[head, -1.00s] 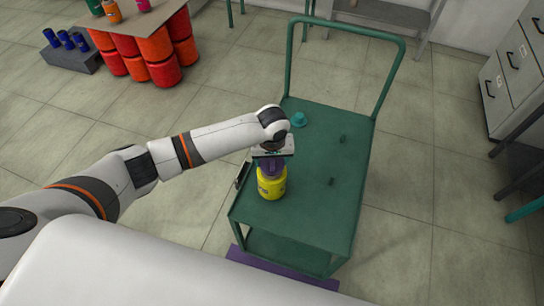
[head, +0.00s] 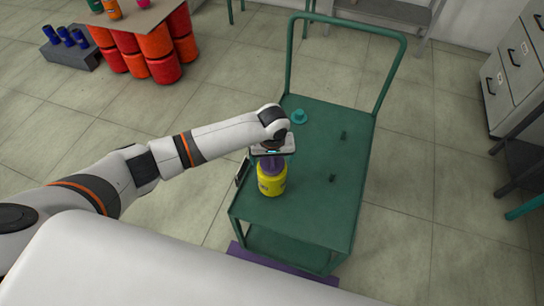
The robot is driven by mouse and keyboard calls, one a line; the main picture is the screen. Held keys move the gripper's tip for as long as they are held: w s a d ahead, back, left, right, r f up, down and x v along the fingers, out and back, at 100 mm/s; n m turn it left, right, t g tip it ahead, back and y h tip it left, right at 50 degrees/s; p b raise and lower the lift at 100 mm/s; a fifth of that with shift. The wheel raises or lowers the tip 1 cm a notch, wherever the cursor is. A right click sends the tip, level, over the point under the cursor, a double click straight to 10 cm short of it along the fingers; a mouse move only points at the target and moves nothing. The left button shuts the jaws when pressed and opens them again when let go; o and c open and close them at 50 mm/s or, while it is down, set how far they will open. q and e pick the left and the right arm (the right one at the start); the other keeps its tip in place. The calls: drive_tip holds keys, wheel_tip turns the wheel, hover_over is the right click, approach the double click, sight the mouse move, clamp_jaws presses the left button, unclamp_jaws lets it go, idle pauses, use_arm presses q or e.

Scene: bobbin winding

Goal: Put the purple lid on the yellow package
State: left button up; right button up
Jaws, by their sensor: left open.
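The yellow package (head: 271,182) stands upright on the green cart (head: 310,215), near its left edge. The purple lid (head: 270,165) shows at the top of the package, directly under my left gripper (head: 271,155). The lid looks to be on the package, but the gripper hides its upper part and I cannot tell how well it is seated. My left gripper is open just above or around the lid. My right gripper is not in view.
The cart's handle rises at the far end. Red and orange drums (head: 160,65) stand at the upper left, grey drawers (head: 510,75) at the right. The cart's right half is mostly clear.

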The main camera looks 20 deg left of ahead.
use_arm(q)
drive_tip(key=shift+r, duration=0.1)
wheel_tip(320, 180, up, 12)
drive_tip(key=s, duration=0.1)
drive_tip(key=shift+s+d, duration=0.2)
drive_tip(key=shift+d, duration=0.05)
drive_tip(key=shift+a, duration=0.1)
idle(0.4)
